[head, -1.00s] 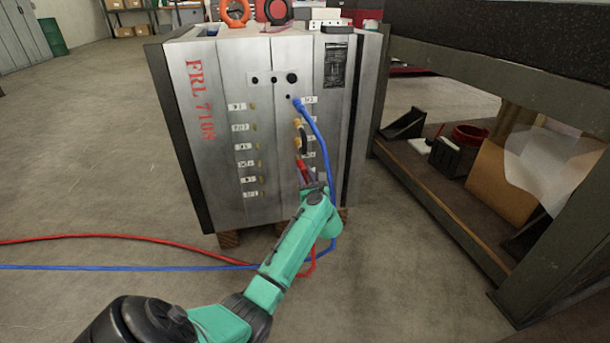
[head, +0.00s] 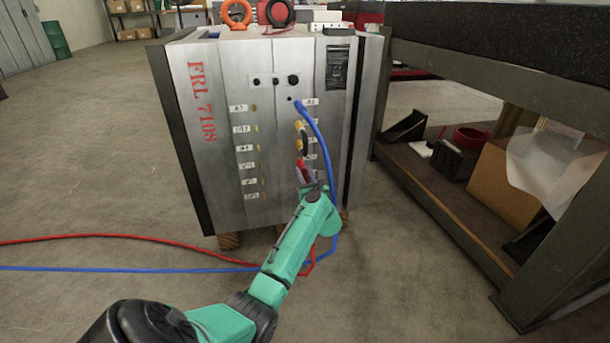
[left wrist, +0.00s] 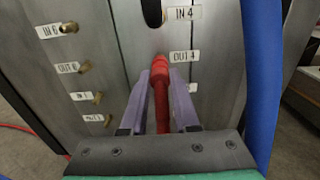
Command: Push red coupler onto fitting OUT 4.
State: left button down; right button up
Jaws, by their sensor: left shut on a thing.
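The red coupler (left wrist: 160,70) is between the fingers of my left gripper (left wrist: 160,85) in the left wrist view, with its red hose running back between them. Its tip is just left of the OUT 4 label (left wrist: 184,57), at the fitting's place. The fitting itself is hidden, so I cannot tell how far the coupler is on it. In the head view my left gripper (head: 309,180) is at the lower right of the mould face (head: 222,165), shut on the coupler. My right gripper is not in view.
A blue hose (head: 326,150) hangs from an upper fitting, close to the right of my gripper; it also shows in the left wrist view (left wrist: 263,70). A black loop (head: 304,138) sits just above. Brass fittings (left wrist: 85,67) stand at left. A workbench (head: 440,190) stands on the right.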

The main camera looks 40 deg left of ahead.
pick_arm(q)
jog(key=shift+w+a, duration=0.2)
jog(key=shift+a, duration=0.05)
jog(key=shift+w+a, duration=0.1)
jog(key=shift+w+a+r, duration=0.1)
jog(key=shift+w+a, duration=0.05)
jog(key=shift+a, duration=0.1)
jog(key=shift+c, duration=0.9)
grip_release()
